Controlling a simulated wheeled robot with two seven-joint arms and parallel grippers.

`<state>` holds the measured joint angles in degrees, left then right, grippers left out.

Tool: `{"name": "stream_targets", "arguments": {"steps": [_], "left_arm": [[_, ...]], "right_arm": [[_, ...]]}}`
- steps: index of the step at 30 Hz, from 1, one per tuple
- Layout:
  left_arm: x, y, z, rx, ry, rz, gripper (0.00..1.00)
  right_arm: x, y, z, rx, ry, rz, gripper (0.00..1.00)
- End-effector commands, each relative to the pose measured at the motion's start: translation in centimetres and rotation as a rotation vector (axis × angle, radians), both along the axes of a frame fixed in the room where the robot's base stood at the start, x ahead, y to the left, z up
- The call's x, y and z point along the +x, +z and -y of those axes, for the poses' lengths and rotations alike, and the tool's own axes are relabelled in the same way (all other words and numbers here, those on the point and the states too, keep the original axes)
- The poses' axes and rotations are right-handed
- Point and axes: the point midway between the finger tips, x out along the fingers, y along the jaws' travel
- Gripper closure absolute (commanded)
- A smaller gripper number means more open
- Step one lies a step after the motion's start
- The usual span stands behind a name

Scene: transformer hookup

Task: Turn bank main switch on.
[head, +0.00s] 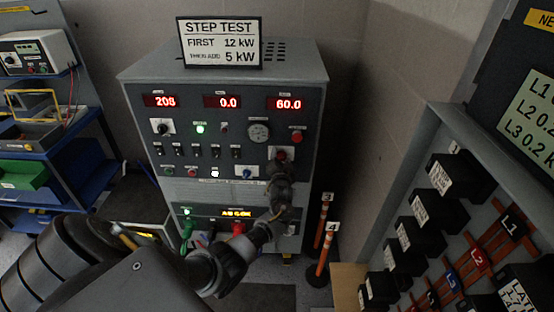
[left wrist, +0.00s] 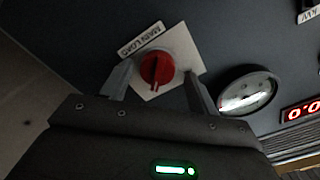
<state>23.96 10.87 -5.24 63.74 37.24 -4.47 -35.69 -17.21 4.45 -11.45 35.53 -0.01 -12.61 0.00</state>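The main load switch is a red knob (head: 281,154) on a white plate, at the right of the grey test panel (head: 225,160). In the left wrist view the red knob (left wrist: 157,68) sits beside a label reading MAIN LOAD, its dark pointer line roughly upright in the picture. My left gripper (head: 281,163) is in front of the knob and partly hides its plate. In the left wrist view its two fingers (left wrist: 158,88) are spread, one on each side of the knob, with gaps to it. My right gripper is not in view.
A round gauge (head: 259,131) and a red button (head: 297,137) are close to the knob. Red displays (head: 222,102) read 208, 0.0 and 60.0. Orange-and-white posts (head: 322,235) stand right of the cabinet. A transformer rack (head: 470,220) is at right, blue shelves (head: 95,190) at left.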

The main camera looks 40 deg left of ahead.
Motion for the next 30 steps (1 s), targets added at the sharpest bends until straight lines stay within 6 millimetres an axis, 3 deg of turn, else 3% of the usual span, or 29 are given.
{"name": "stream_targets", "arguments": {"steps": [10, 24, 30], "left_arm": [[-0.6, 0.0, 0.8, -0.001, -0.006, 0.001, 0.4], [-7.3, 0.0, 5.4, -0.005, -0.001, 0.002, 0.4], [-8.5, 0.1, 6.3, -0.004, -0.001, 0.002, 0.4]], "right_arm": [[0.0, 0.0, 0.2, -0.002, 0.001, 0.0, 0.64], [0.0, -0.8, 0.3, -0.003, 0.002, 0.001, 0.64], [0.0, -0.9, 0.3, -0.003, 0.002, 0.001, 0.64]]}}
